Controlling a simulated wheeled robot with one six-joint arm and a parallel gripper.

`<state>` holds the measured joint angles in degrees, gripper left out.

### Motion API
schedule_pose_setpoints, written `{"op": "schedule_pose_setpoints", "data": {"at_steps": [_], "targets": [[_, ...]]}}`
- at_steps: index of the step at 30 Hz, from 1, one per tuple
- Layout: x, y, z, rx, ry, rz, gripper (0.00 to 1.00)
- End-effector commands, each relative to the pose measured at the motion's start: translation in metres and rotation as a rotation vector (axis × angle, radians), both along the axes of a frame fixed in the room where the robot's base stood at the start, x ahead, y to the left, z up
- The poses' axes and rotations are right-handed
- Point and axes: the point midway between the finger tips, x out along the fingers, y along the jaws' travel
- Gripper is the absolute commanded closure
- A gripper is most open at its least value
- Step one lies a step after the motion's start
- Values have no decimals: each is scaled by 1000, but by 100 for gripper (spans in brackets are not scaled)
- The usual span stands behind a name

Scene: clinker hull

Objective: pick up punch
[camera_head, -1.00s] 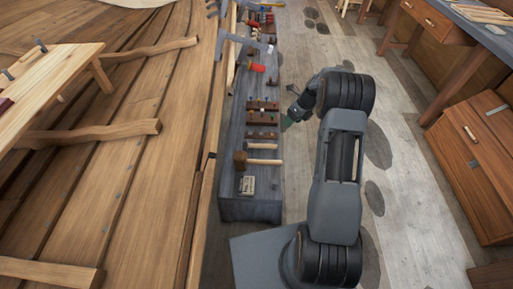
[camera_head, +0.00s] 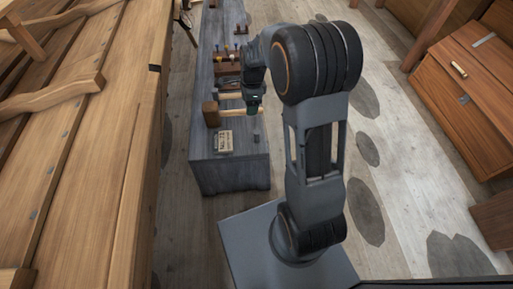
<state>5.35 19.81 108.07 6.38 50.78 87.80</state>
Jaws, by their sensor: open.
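My gripper (camera_head: 252,108) hangs fingers-down over the right edge of the long grey bench (camera_head: 232,180), close to the mallet handles. Its jaws are open and nothing shows between them, though they are small and dark here. I cannot pick out the punch with certainty. My wrist and arm hide part of the bench top to the right of that rack.
A wooden mallet (camera_head: 210,113) lies on the bench, with a small pale lettered block (camera_head: 223,141) nearer. The planked hull (camera_head: 90,150) runs along the left. A wooden cabinet (camera_head: 470,85) stands at right. The floor (camera_head: 400,180) between is clear.

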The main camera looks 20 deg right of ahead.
Motion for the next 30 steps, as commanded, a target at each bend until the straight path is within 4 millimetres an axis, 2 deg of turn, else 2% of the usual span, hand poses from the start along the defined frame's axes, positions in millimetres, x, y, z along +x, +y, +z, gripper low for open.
{"op": "schedule_pose_setpoints", "data": {"at_steps": [1, 4, 9, 13, 18, 24, 30], "targets": [[-11, 0, -14, -28, 1, 98, 39], [-24, -6, -14, -65, 18, 254, 39], [-27, -10, -20, -90, 19, 409, 39], [-27, -11, -34, -90, 19, 445, 39], [-28, -11, -66, -89, 19, 449, 39], [-27, -11, -94, -89, 16, 447, 39], [-27, -11, -105, -89, 16, 446, 39]]}}
